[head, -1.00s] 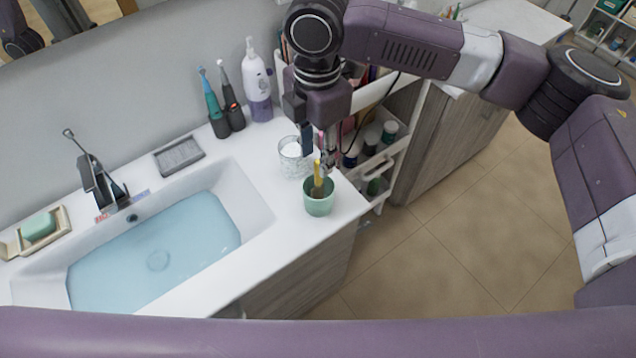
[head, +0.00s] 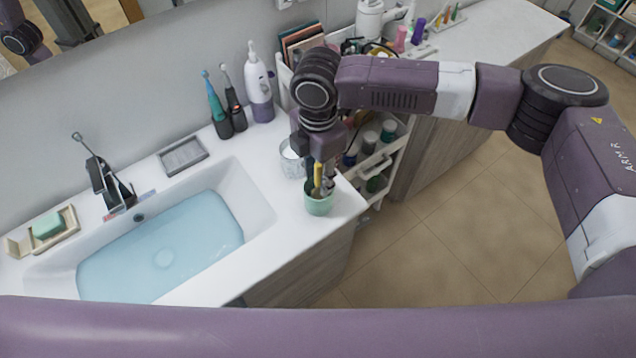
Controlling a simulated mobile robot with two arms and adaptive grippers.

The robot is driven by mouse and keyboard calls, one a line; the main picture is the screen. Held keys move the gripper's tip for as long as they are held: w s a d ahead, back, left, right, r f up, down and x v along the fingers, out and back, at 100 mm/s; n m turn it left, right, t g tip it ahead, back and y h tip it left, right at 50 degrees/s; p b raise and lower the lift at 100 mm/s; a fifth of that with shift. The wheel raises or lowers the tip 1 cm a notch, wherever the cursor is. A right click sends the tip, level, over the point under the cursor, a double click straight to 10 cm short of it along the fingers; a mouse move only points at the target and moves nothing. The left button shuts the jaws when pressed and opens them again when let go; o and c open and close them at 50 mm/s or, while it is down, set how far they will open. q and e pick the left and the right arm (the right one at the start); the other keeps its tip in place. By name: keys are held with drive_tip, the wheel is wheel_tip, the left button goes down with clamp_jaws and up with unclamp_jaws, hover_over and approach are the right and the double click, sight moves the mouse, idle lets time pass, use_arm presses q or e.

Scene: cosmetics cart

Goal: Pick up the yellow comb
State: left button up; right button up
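The yellow comb (head: 318,172) stands upright in a small green cup (head: 320,206) on the right front corner of the white sink counter. My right gripper (head: 320,182) points down over the cup, with its fingers at the comb, low near the cup's rim. The fingers hide part of the comb, and I cannot tell whether they press on it. The comb's lower end is hidden inside the cup. My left gripper is not in view.
A glass jar (head: 292,160) stands close behind the cup. Electric toothbrushes (head: 233,105) and a white and purple bottle (head: 259,92) stand at the back by the wall. The water-filled basin (head: 160,250) lies left. A white cart (head: 400,150) with bottles is right of the counter.

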clamp_jaws()
